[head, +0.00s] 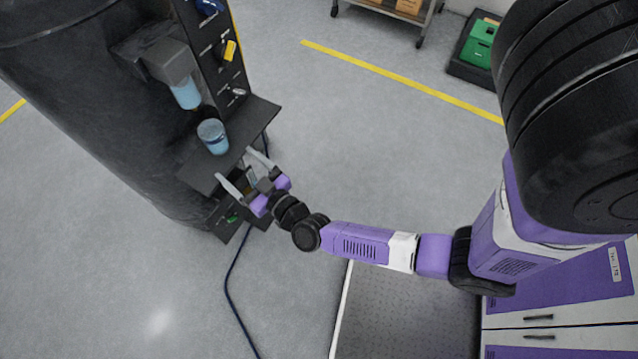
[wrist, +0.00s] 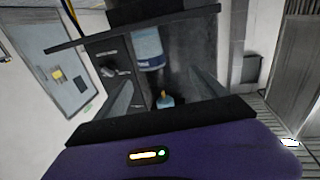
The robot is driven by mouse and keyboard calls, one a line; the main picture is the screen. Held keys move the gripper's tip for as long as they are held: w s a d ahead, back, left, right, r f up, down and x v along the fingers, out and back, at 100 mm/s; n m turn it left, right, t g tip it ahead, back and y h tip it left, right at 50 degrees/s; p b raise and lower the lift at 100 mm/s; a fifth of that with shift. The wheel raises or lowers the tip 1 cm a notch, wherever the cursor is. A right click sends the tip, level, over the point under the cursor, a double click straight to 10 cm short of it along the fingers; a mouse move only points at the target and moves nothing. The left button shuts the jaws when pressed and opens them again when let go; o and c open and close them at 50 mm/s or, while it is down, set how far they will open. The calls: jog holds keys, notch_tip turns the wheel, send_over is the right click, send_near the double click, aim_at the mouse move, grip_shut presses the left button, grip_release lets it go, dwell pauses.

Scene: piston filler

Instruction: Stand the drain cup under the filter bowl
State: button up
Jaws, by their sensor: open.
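The filter bowl (head: 186,93), clear blue, hangs under a grey housing on the dark machine in the head view. The drain cup (head: 213,136), a light-blue open-topped cup, stands upright on the dark shelf (head: 256,111), lower and a little right of the bowl in the picture. My gripper (head: 232,166) is open at the shelf's front edge, its two pale fingers apart, short of the cup. In the wrist view, my gripper (wrist: 162,92) shows both fingers spread. A blue cylinder (wrist: 148,48) appears beyond them; I cannot tell whether it is cup or bowl.
A black panel with a yellow handle (head: 230,50) rises behind the shelf. A small blue-and-yellow item (wrist: 165,100) shows between the fingers in the wrist view. A dark hose (head: 232,290) lies on the floor. Open floor (head: 340,130) extends right of the machine.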

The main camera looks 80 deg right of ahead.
jog(key=s+a+r+n+y, duration=0.1)
jog(key=s+a+r+y, duration=0.2)
jog(key=s+a+r, duration=0.2)
jog(key=s+a+r+n+y, duration=0.2)
jog(key=s+a+r, duration=0.4)
jog(key=s, duration=0.5)
jog(key=s+a+r+n+g+y, duration=0.1)
jog(key=s+a+r+n+y, duration=0.1)
jog(key=s+a+r, duration=0.3)
jog(key=s+r+y, duration=0.1)
jog(key=s+r, duration=0.1)
jog(key=s, duration=0.2)
jog(key=shift+a+y, duration=0.25)
jog(key=shift+y, duration=0.05)
jog(key=shift+f, duration=0.1)
notch_tip(320, 180, down, 3)
jog(key=b, duration=0.3)
